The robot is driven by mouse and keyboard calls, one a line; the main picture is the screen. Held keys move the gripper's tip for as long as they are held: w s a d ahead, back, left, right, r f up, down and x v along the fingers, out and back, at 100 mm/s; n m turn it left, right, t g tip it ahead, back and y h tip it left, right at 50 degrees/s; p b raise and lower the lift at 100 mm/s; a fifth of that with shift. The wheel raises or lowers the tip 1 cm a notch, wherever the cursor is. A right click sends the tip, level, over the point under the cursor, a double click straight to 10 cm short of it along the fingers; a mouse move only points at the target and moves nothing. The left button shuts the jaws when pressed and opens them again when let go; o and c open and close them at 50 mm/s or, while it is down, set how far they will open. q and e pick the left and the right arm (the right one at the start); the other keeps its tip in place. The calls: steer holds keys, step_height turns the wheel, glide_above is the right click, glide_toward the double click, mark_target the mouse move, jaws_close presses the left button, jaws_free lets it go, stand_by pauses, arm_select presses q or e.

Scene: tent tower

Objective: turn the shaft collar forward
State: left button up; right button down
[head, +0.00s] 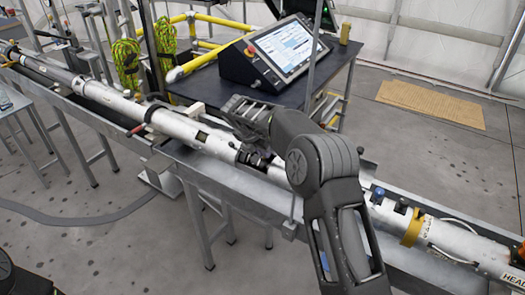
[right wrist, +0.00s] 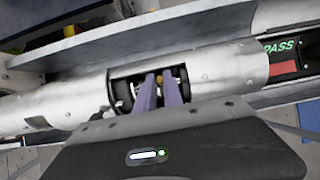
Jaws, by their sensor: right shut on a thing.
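The long silver tube (head: 215,143) lies in a metal trough and has a cut-out window in its side. A dark shaft collar (head: 256,158) shows inside that window; it also shows in the right wrist view (right wrist: 181,80), partly hidden by my fingers. My right gripper (right wrist: 159,82) reaches into the window with its two purple-grey fingers close together, shut on a part of the collar. A small brass-coloured spot shows between the fingertips. In the head view my right arm comes from below and hides part of the tube. My left gripper is not in view.
A console with a lit screen (head: 284,45) stands on a dark table (head: 334,77) behind the tube. The trough edge (head: 226,180) runs along the near side. A yellow band (head: 413,228) circles the tube at right.

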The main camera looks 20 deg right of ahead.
steer(key=c, duration=1.5)
jaws_free()
steer(key=b+v, duration=0.2)
steer(key=v, duration=0.5)
steer(key=shift+a+r, duration=0.1)
steer(key=shift+r, duration=0.25)
